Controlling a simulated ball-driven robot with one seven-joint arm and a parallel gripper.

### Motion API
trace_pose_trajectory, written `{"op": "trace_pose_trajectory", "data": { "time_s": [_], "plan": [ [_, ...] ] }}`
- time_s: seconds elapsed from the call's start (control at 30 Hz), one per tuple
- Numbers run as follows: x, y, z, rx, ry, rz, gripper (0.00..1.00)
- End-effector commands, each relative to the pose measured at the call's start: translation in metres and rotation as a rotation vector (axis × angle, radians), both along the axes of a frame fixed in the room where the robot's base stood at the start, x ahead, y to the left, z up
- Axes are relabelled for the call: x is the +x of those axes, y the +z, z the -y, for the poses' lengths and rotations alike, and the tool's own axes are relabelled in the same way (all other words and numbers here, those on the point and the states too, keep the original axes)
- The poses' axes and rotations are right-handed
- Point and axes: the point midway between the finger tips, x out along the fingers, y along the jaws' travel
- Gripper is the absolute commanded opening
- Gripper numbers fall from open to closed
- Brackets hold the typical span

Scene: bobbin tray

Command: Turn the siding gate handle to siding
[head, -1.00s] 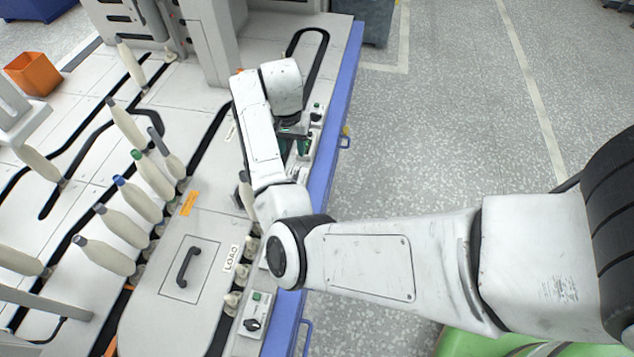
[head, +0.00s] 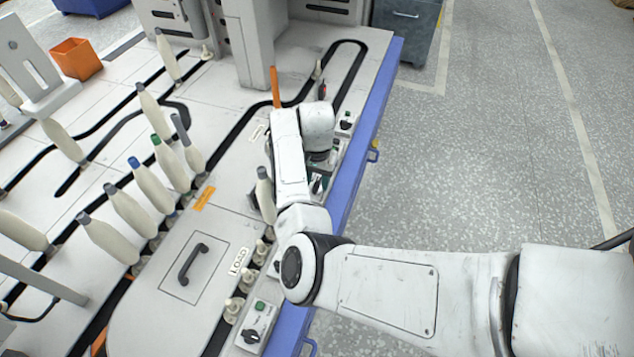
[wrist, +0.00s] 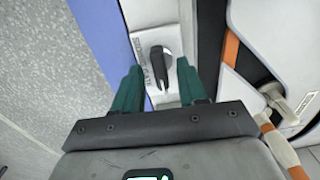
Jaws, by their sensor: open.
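My gripper (wrist: 158,84) is open, with one green finger on each side of the handle. I see gaps beside it, and cannot tell how deep the fingers reach. In the head view my gripper (head: 318,179) is over the panel strip along the blue table edge, and my arm partly hides the handle there.
Other panels with black knobs sit nearer (head: 252,335) and farther (head: 345,124) along the edge. A bobbin (head: 265,193) stands close left of my wrist. An orange post (head: 275,88) stands behind. The floor right of the blue edge (head: 377,110) is clear.

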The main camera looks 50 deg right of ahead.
Motion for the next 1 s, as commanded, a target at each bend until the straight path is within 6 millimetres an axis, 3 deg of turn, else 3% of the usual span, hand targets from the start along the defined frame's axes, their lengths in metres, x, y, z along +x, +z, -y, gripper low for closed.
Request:
{"op": "trace_pose_trajectory", "data": {
  "time_s": [0.3,0.73,1.0],
  "plan": [
    [-0.0001,-0.0023,0.0001,0.0,0.0,0.0,0.41],
    [-0.0001,-0.0022,0.0,0.0,0.0,0.0,0.01],
    [-0.0002,-0.0019,0.0001,0.0,0.002,-0.001,0.0]
  ]
}}
